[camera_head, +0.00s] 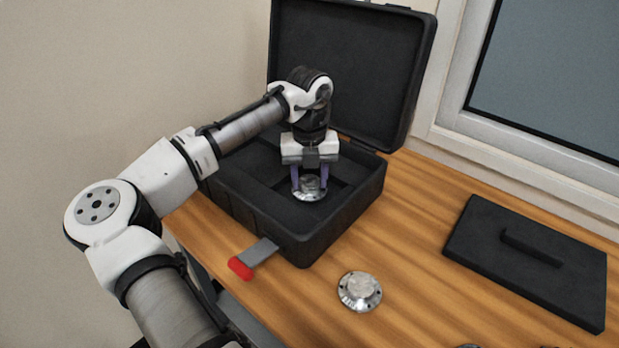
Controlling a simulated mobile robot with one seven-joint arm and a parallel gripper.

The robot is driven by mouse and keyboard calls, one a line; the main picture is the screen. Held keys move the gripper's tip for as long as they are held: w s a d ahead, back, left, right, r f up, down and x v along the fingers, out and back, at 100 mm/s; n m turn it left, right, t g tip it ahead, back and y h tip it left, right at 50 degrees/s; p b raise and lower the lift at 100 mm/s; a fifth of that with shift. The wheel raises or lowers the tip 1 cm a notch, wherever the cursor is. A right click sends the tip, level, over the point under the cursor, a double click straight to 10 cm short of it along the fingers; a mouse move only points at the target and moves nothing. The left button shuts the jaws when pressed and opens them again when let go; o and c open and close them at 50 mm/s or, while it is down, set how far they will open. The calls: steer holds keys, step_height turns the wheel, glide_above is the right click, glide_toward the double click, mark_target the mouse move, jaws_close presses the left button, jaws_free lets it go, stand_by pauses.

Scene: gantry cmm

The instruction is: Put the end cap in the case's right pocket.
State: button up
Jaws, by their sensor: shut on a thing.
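The black case (330,229) stands open on the wooden table, with its lid (352,70) raised at the back. My gripper (310,190) points down inside the case, over its right part. Its two purple-grey fingers are shut on a round silver metal part, the end cap (309,194). A dark square recess shows around and behind the fingers; the arm hides much of the case's left inside. I cannot tell whether the cap touches the pocket floor. A second round silver flange (360,291) with small holes lies on the table in front of the case.
A flat black panel with a handle (525,255) lies on the table at right. A grey strip with a red end (246,263) sticks out by the case's front. Metal parts are cut off at the bottom edge (468,346). A window (550,75) is behind.

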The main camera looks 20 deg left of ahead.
mark_target(309, 181)
steer(key=shift+f, duration=0.4)
steer(key=o, duration=1.1)
steer(key=shift+f, duration=0.15)
step_height(309, 181, up, 12)
steer(key=shift+r+b, duration=0.2)
steer(key=shift+b, duration=0.25)
